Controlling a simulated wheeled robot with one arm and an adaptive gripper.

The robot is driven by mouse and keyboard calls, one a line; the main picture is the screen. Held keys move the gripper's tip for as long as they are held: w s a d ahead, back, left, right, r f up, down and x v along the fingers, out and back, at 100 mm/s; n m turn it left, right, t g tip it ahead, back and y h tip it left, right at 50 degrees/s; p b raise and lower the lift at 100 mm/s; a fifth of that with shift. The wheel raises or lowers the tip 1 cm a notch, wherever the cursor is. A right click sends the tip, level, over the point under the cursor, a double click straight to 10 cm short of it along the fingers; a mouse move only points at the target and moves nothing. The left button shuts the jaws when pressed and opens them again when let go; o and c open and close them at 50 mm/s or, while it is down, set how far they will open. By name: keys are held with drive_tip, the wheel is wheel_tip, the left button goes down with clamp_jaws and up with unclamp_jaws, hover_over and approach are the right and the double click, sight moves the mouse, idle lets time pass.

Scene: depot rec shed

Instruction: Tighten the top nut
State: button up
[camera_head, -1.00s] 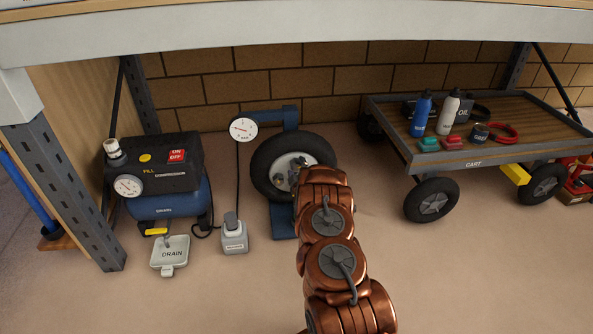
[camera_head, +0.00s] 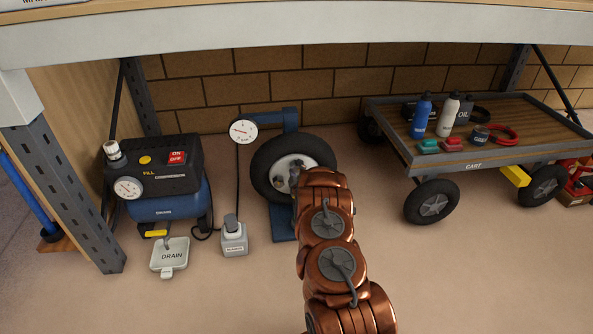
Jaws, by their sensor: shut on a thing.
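The wheel (camera_head: 262,168), a black tyre with a pale metal hub (camera_head: 283,162), stands upright on a blue stand (camera_head: 283,222) under the bench. My copper-coloured arm reaches up to the hub from the bottom of the picture. My gripper (camera_head: 296,173) is small and dark at the hub, partly hidden behind my wrist. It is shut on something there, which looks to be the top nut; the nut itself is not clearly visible. The lower right of the hub and tyre is hidden by my arm.
A cart (camera_head: 455,158) with bottles is at right. The bench edge (camera_head: 300,28) runs overhead.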

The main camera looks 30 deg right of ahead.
drive_tip(key=shift+m+p, duration=0.4)
drive_tip(key=m+p, duration=0.3)
drive_tip(key=shift+m, duration=0.4)
drive_tip(key=m+p, duration=0.2)
drive_tip(key=m, duration=0.3)
drive_tip(key=m+p, duration=0.1)
drive_tip(key=m, duration=0.4)
drive_tip(key=shift+a+m, duration=0.1)
drive_tip(key=shift+m, duration=0.3)
drive_tip(key=shift+f+m+p, duration=0.1)
drive_tip(key=shift+m+p, duration=0.3)
drive_tip(key=shift+m, duration=1.8)
drive_tip(key=shift+a, duration=0.1)
drive_tip(key=o, duration=1.1)
drive_tip(key=shift+o, duration=0.2)
